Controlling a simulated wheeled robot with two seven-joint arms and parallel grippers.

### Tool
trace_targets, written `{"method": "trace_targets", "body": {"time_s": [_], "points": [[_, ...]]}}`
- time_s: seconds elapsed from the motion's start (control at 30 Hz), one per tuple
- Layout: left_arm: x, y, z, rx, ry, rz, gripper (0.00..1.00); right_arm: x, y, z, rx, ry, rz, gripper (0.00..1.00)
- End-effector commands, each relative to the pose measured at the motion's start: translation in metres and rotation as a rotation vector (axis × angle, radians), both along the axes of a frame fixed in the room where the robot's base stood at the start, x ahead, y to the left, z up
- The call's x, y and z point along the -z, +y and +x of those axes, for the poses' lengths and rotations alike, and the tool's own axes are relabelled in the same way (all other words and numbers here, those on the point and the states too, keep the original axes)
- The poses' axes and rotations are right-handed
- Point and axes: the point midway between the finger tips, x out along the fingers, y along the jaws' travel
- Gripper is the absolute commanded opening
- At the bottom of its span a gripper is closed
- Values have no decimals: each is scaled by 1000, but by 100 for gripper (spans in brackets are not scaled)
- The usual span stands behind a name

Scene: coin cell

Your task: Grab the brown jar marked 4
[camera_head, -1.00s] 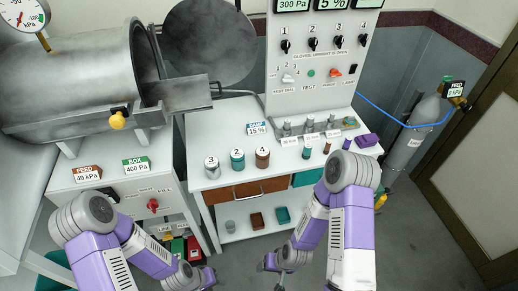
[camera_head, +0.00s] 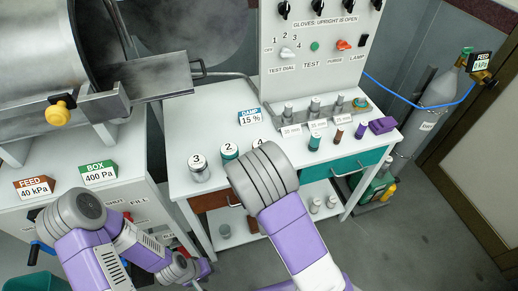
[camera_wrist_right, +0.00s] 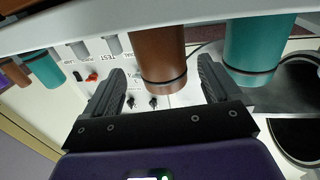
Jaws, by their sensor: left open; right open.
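The brown jar marked 4 (camera_head: 257,141) stands on the white bench, right of the teal jar marked 2 (camera_head: 229,150). My right arm hides nearly all of it in the head view. In the right wrist view the picture is upside down, and the brown jar (camera_wrist_right: 160,50) shows between the open fingers of my right gripper (camera_wrist_right: 162,68), with a gap on each side. The teal jar (camera_wrist_right: 257,48) is just right of the right-hand finger there. My right gripper is hidden in the head view. My left gripper (camera_head: 203,267) is low in front of the bench, open and empty.
A grey jar marked 3 (camera_head: 198,170) stands left of the teal jar. Several small vials and a purple block (camera_head: 382,125) sit at the bench's right. A control panel (camera_head: 320,55) rises behind. A steel chamber (camera_head: 40,60) stands at the left.

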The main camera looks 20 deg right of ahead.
Motion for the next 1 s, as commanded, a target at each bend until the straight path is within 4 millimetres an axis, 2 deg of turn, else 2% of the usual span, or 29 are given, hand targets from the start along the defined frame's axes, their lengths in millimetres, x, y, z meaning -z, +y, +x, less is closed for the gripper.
{"method": "trace_targets", "body": {"time_s": [0.4,0.7,0.77,1.0], "points": [[9,0,0,-1,-1,0,43,5,-5,54,2,3,0,90],[9,0,0,-1,-1,0,43,5,-6,59,1,5,-1,90],[9,0,0,0,-1,0,43,5,-6,59,1,5,-1,83],[9,0,0,0,-1,0,43,5,-6,59,1,5,0,46]]}}
